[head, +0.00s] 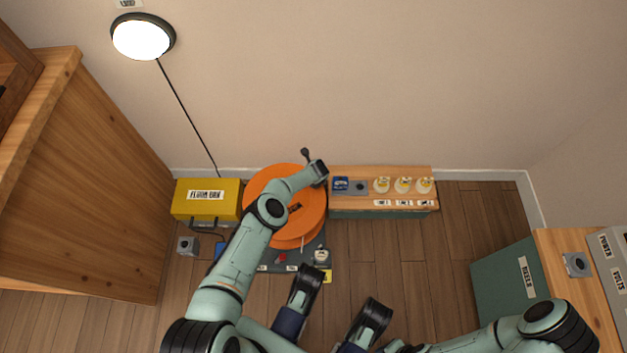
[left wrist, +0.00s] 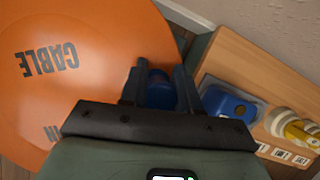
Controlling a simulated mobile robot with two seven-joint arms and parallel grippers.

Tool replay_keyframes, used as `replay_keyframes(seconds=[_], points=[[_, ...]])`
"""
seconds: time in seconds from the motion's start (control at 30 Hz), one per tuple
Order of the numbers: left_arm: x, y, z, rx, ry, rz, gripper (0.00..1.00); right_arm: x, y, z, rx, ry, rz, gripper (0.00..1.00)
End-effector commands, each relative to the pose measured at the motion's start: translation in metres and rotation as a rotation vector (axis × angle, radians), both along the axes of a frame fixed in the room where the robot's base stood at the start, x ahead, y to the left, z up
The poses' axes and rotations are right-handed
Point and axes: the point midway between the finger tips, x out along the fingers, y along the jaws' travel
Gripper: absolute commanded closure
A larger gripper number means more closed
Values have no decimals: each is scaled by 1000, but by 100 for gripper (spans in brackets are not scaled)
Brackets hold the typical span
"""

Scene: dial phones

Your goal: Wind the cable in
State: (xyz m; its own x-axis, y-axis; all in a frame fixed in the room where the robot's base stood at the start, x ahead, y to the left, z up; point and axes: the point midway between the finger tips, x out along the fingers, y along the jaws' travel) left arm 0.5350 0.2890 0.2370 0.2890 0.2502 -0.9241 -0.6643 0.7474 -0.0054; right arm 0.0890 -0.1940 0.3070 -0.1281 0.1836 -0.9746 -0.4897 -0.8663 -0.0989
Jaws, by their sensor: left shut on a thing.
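The orange cable drum (head: 262,190) stands by the wall in the head view, and its face reads "CABLE" in the left wrist view (left wrist: 70,90). My left arm reaches across it. My left gripper (head: 318,172) is at the drum's right edge. In the left wrist view the gripper (left wrist: 160,80) is shut on a blue handle (left wrist: 160,92), with one finger on each side. Its lower part is hidden by the gripper. The handle is hidden in the head view. My right arm comes in at the lower right; I cannot make out its gripper.
A yellow box (head: 190,208) stands left of the drum. A wooden-topped bench (head: 350,203) with a blue item (head: 341,184) and several yellow-and-white knobs stands to the right. A green cabinet (head: 505,285) is farther right. A red button (head: 282,257) sits before the drum. Floor below the bench is clear.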

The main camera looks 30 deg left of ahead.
Motion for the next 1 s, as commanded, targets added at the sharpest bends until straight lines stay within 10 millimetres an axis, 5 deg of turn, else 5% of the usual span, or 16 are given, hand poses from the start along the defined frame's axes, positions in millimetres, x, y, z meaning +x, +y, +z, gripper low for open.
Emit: replay_keyframes(seconds=[0.7,0.73,0.77,1.0], points=[[-2,10,-2,14,9,2,100,0,0,0,1,-2,1,57],[-2,10,-2,14,9,2,66,0,0,0,1,-2,1,57],[-2,10,-2,14,9,2,56,0,0,0,1,-2,1,57],[-1,7,-1,9,5,1,51,0,0,0,1,-2,1,57]])
